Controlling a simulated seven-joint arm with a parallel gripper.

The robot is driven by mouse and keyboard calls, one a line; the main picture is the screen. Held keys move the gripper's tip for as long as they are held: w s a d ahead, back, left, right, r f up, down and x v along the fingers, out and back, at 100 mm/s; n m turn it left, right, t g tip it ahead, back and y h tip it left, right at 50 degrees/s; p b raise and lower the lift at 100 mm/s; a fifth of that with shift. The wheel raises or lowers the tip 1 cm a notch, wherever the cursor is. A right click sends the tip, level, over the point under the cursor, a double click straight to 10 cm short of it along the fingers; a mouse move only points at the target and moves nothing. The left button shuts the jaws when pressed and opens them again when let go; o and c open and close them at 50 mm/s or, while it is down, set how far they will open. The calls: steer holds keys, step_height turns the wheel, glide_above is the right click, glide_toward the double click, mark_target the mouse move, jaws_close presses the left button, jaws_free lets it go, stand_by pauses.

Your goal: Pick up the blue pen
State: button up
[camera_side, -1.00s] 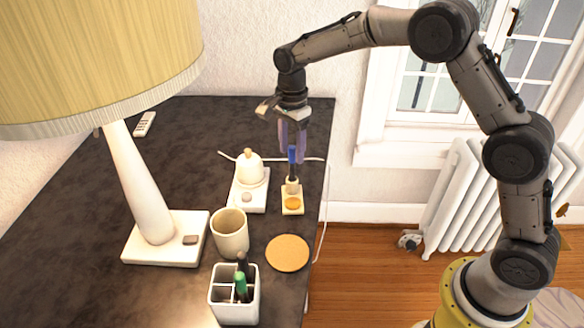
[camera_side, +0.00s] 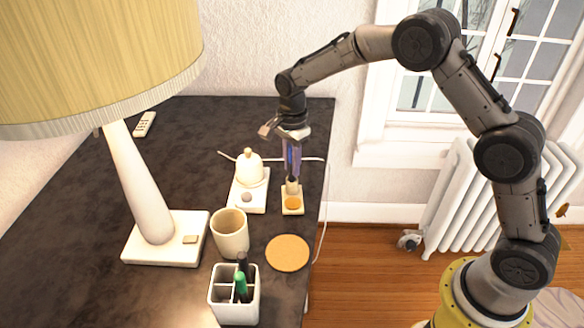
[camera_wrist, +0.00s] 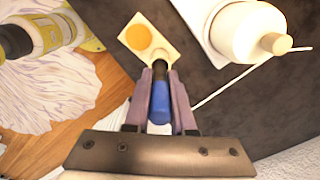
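The blue pen (camera_wrist: 160,103) stands upright in a small pale holder on the desk, blue end up and dark lower down. It also shows in the side view (camera_side: 291,153). My gripper (camera_wrist: 160,78) points down over it, with one purple-grey finger on each side of the pen. The fingers are close to the pen's sides. I cannot tell whether they touch it. The holder's base (camera_side: 292,209) has an orange disc on it, which also shows in the wrist view (camera_wrist: 138,37). The pen's lower end is hidden in the holder.
A white pot on a tray (camera_side: 250,172) stands just left of the holder, with a thin cable (camera_side: 326,195) nearby. A beige cup (camera_side: 230,232), a round coaster (camera_side: 288,253), a white pen box (camera_side: 234,305) and a lamp (camera_side: 140,185) stand nearer. The desk's right edge is close.

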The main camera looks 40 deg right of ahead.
jaws_close()
step_height(320, 180, up, 10)
stand_by(0.5)
stand_by(0.3)
